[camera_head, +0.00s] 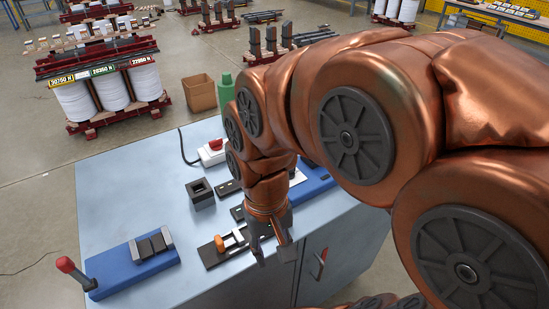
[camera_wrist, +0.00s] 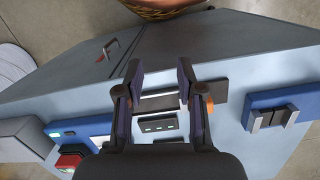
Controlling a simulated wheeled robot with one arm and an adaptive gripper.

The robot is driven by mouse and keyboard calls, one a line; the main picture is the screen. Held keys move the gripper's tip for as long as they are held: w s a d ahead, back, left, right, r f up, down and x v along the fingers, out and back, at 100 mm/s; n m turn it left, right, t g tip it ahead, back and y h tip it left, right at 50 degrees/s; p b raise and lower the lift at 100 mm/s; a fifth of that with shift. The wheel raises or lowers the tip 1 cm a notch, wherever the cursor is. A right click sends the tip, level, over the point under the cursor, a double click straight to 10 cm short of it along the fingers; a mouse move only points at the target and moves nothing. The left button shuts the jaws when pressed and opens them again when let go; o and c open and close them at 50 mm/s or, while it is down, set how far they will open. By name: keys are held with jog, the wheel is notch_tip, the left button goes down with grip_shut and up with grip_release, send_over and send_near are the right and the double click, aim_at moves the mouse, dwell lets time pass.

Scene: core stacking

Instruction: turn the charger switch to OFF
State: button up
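A small white box with a red knob (camera_head: 213,150) and a black cable stands at the back of the blue-grey cabinet top; it looks like the charger switch. Its setting is too small to read. My gripper (camera_head: 270,248) is in front of it, near the cabinet's front edge, apart from it. In the wrist view my gripper (camera_wrist: 159,70) is open with nothing between its fingers. A red part (camera_wrist: 69,161) shows at the lower left of the wrist view; I cannot tell whether it is the same knob.
An orange-handled piece on a dark plate (camera_head: 212,255) lies beside my gripper. A blue fixture (camera_head: 110,272) with a red-tipped lever is at the left. A black square holder (camera_head: 200,194) stands mid-top. Another blue unit (camera_head: 314,184) is partly behind my arm. The left-middle top is clear.

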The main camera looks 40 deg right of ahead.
jog(key=w+d+r+m+p, duration=0.1)
jog(key=w+d+m, duration=0.4)
jog(key=w+d, duration=0.1)
jog(key=w+d+r+m+t+p, duration=0.1)
jog(key=w+d+m, duration=0.4)
jog(key=w+d, duration=0.2)
jog(key=w+d+m+p, duration=0.1)
jog(key=w+d+m, duration=0.4)
jog(key=w+d, duration=0.1)
jog(key=shift+w+d+r+m+t, duration=0.15)
jog(key=shift+w+r, duration=0.05)
jog(key=shift+w, duration=0.2)
jog(key=shift+w+d+r+m+t, duration=0.1)
jog(key=shift+w+r+m+t, duration=0.1)
jog(key=shift+w, duration=0.15)
jog(key=shift+w+d+f+p, duration=0.15)
jog(key=shift+d+f+p, duration=0.05)
jog(key=shift+d+p, duration=0.15)
jog(key=shift+f+p, duration=1.2)
jog(key=shift+f, duration=2.6)
grip_shut()
